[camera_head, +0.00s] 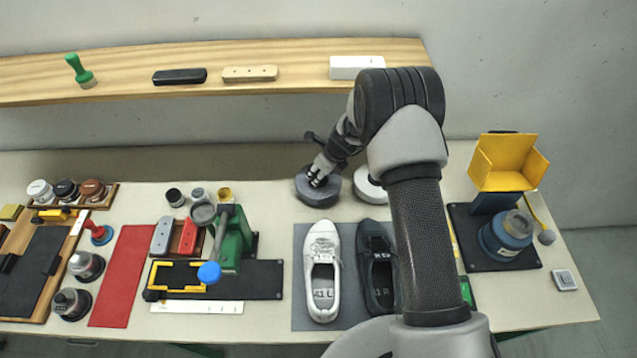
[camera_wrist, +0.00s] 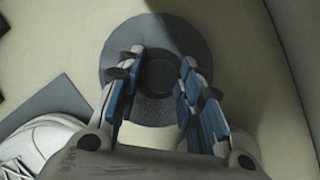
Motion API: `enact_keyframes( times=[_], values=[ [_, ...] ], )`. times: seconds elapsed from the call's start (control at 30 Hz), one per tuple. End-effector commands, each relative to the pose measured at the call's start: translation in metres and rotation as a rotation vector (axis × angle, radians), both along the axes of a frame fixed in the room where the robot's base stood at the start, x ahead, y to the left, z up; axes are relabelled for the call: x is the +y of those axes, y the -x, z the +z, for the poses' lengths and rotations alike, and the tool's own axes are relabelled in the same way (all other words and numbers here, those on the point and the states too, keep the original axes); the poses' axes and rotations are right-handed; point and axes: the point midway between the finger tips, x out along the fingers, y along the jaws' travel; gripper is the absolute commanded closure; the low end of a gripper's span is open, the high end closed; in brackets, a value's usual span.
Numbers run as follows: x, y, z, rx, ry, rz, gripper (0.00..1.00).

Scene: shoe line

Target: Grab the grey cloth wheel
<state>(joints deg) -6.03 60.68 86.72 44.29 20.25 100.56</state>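The grey cloth wheel (camera_head: 317,193) is a dark grey disc lying flat on the bench behind the shoes. In the wrist view the wheel (camera_wrist: 125,65) shows a darker round hub (camera_wrist: 159,75) at its middle. My gripper (camera_head: 318,177) is right over the wheel. In the wrist view its blue-padded fingers (camera_wrist: 158,72) stand apart on either side of the hub, with a gap on both sides. The gripper is open and holds nothing. Whether the fingertips touch the wheel cannot be told.
A white disc (camera_head: 370,187) lies close on the right, partly behind my arm. A white shoe (camera_head: 323,247) and a dark shoe (camera_head: 372,247) stand in front on a grey mat (camera_head: 301,310). A green press (camera_head: 232,240) stands to the left. A wooden shelf (camera_head: 120,67) runs above.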

Motion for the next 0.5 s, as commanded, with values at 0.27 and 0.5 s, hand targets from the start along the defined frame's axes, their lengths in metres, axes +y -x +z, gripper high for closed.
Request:
enact_keyframes(
  times=[0.27,0.5],
  values=[
    [-0.0001,0.0001,0.0001,0.0,0.0,0.0,0.87],
    [-0.0001,0.0001,0.0001,0.0,0.0,0.0,1.0]
  ],
)
